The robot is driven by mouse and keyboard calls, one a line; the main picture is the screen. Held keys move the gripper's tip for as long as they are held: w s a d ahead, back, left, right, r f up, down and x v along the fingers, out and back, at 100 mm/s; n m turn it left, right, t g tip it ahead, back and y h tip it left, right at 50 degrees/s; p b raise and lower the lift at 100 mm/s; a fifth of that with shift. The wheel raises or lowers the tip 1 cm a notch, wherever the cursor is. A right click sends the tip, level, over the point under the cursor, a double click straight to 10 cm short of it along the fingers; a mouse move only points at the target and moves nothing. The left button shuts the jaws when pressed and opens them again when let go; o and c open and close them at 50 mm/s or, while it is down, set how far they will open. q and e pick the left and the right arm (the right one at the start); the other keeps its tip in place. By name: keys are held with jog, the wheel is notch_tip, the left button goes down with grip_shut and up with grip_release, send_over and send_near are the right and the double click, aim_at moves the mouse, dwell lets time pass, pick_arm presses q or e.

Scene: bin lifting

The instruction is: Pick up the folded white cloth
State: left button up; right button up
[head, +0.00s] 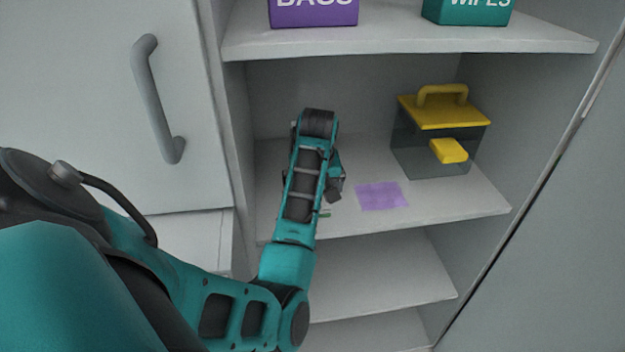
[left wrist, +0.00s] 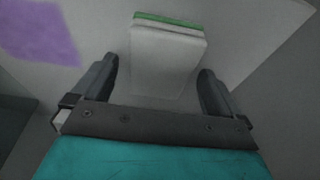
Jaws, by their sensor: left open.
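The folded white cloth (left wrist: 168,62), a block with a green stripe along its far edge, lies on the shelf in the left wrist view. My left gripper (left wrist: 156,72) is open, with one finger on each side of the cloth's near end and a gap on both sides. In the head view my left gripper (head: 334,182) is over the middle shelf, partly hidden by its own wrist. There the arm hides nearly all of the cloth; only a small green edge (head: 325,214) shows. My right gripper is in neither view.
A purple square (head: 382,196) lies flat on the middle shelf (head: 440,212), right of my gripper. A clear box with a yellow lid (head: 440,112) stands at the back right. An upper shelf (head: 400,42) holds purple and teal boxes. A cabinet door is at left.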

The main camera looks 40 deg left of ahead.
pick_arm(q)
jog(key=c, duration=1.1)
jog(key=shift+r, duration=0.1)
jog(key=shift+r, duration=0.55)
notch_tip(320, 180, up, 2)
jog(key=shift+w+r, duration=0.1)
jog(key=w+d, duration=0.3)
jog(key=w, duration=0.1)
jog(key=w+d+b, duration=0.1)
jog(key=w+d, duration=0.3)
jog(key=w, duration=0.1)
jog(key=w+d+b, duration=0.1)
jog(key=w+d, duration=0.3)
jog(key=w, duration=0.1)
jog(key=shift+d, duration=0.15)
